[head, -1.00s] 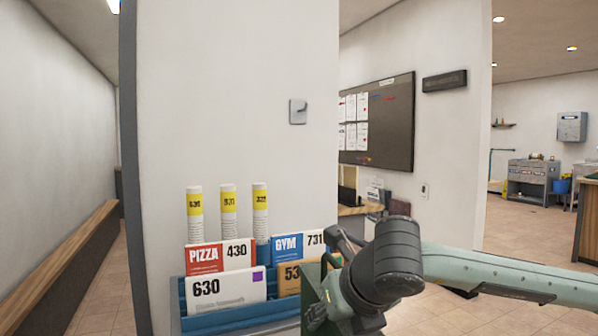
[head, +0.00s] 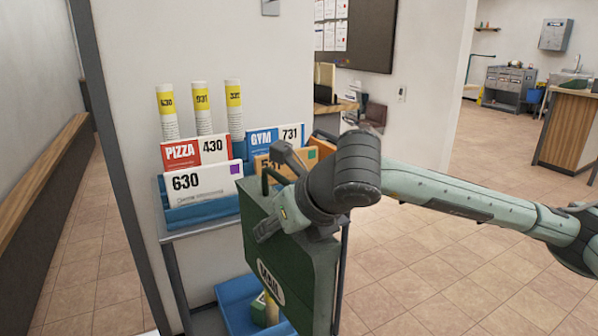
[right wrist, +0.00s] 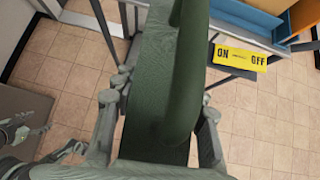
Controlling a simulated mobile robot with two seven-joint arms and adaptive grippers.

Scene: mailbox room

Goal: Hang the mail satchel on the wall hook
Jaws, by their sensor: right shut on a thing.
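The green mail satchel (head: 290,262) with a white oval MAIL label hangs upright in front of the mail rack in the head view. My right gripper (head: 273,190) is shut on its top near the handle. In the right wrist view the fingers lie on both sides of the green satchel (right wrist: 160,70), whose handle loop rises towards the camera. The wall hook's grey plate (head: 270,6) shows only its lower part at the top edge of the head view, well above the satchel.
A rack with a blue tray (head: 203,213) of numbered mail and several paper tubes stands against the wall, just behind the satchel. A lower blue shelf (head: 236,300) is below. A yellow ON/OFF label (right wrist: 240,57) is close to the satchel. Tiled floor (head: 420,270) at right is open.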

